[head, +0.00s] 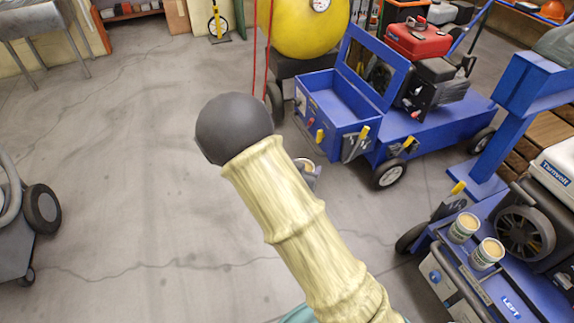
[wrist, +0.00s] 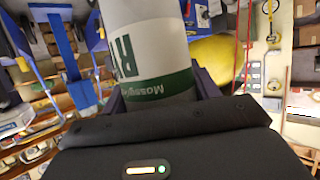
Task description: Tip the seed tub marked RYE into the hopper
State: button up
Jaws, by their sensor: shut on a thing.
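My gripper (wrist: 160,92) is shut on a white tub (wrist: 145,30) with a green band. Large green letters beginning with R show on its side, and the smaller lettering begins "Mossg"; the rest is turned out of sight. In the head view my arm hides most of the gripper; a small part of the held tub's top (head: 305,164) seems to show beside the arm. A blue open-topped box (head: 338,103) on a wheeled blue machine stands beyond it; I cannot tell whether this is the hopper.
Two open tubs with pale contents, a rear one (head: 463,227) and a front one (head: 487,253), stand on the blue machine marked LEFT at the right. A yellow tank (head: 300,25) is at the back. A wheeled cart (head: 30,215) stands at left. The floor (head: 110,170) between is clear.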

jog(key=d+r+n+y+p, duration=0.1)
jog(key=d+r+y+p, duration=0.1)
jog(key=d+p, duration=0.3)
jog(key=shift+s+d+r+n+t, duration=0.3)
jog(key=shift+s+d+r+n, duration=0.1)
jog(key=shift+d+r, duration=0.4)
